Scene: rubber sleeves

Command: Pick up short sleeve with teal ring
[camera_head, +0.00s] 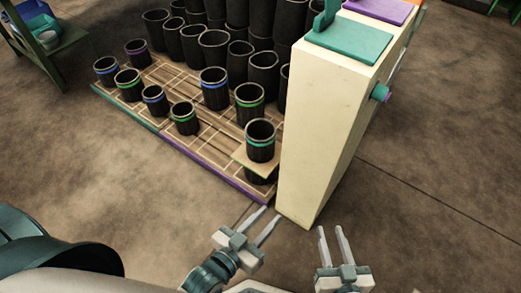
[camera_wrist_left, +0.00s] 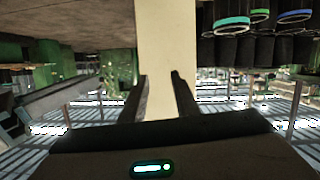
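The short black sleeve with a teal ring (camera_head: 261,149) stands upright on a small square board at the front right corner of the pallet in the head view. Another dark sleeve shows under that board. In the left wrist view a teal-ringed sleeve (camera_wrist_left: 231,27) is at the upper right. My left gripper (camera_head: 271,213) is open and empty, in front of the pallet and apart from the sleeve. My right gripper (camera_head: 331,228) is open and empty, further right, in front of the cream block. Nothing is between the fingers of either gripper.
A tall cream block (camera_head: 320,130) stands right beside the teal-ringed sleeve. Behind are short sleeves with green (camera_head: 249,108), blue (camera_head: 214,90) and purple rings, and several taller black sleeves (camera_head: 264,77). The floor in front of the pallet is clear.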

